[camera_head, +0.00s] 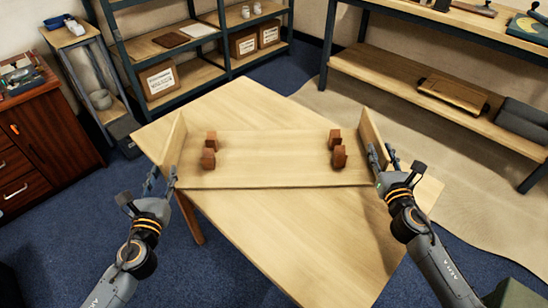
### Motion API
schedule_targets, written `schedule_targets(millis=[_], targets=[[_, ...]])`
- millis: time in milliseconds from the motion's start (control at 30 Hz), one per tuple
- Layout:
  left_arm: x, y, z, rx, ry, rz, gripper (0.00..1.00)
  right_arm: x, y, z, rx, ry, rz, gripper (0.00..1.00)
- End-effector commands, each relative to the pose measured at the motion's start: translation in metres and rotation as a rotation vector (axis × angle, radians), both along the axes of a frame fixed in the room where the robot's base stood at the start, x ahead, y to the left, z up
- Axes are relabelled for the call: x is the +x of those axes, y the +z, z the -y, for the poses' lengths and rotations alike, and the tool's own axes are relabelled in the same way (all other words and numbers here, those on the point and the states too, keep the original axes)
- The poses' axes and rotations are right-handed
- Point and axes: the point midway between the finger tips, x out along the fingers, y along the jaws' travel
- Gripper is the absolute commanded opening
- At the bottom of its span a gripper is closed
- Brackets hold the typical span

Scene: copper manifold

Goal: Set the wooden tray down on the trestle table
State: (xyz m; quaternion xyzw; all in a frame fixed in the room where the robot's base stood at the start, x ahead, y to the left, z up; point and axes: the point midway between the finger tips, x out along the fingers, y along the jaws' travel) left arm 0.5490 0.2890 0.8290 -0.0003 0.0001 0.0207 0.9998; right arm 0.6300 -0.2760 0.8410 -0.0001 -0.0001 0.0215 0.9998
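The wooden tray (270,160) is pale, with an upright end wall on the left (173,142) and one on the right (371,133). Several small brown wooden blocks stand upright on it in a left and a right group. It is above the trestle table (300,235); I cannot tell whether its underside touches the top. My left gripper (162,180) is at the near part of the left end wall. My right gripper (383,157) is at the near part of the right end wall. Whether their fingers are closed on the walls is unclear.
Bare tabletop shows in front of and behind the tray. A shelf rack (190,60) with cardboard boxes stands behind at left, a wooden cabinet (45,135) far left. A long workbench with a lower shelf (395,75) stands behind at right.

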Motion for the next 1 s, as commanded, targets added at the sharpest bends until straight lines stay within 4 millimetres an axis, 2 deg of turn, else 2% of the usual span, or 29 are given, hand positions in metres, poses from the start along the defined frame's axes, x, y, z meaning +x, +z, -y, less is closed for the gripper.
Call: schedule_targets(millis=[100,200,333,433,800,1000], targets=[[-0.021,-0.001,0.001,0.001,0.000,-0.002,0.34,0.000,0.000,0.000,0.000,0.000,0.000,0.34],[-0.032,0.000,0.001,0.000,0.001,-0.001,0.34,0.000,0.000,0.000,0.000,0.000,0.000,0.34],[-0.039,0.000,0.001,0.001,0.002,0.000,0.34,-0.002,0.000,0.000,0.000,0.000,-0.001,0.34],[-0.040,0.001,0.001,0.000,0.002,0.001,0.34,-0.010,-0.001,0.001,-0.001,0.000,-0.002,0.34],[-0.039,0.000,0.001,0.000,0.001,0.001,0.34,-0.085,-0.002,0.004,0.001,0.000,-0.004,0.34],[-0.039,0.000,0.001,0.000,0.001,0.001,0.34,-0.112,-0.001,0.005,0.002,0.000,-0.001,0.34]])
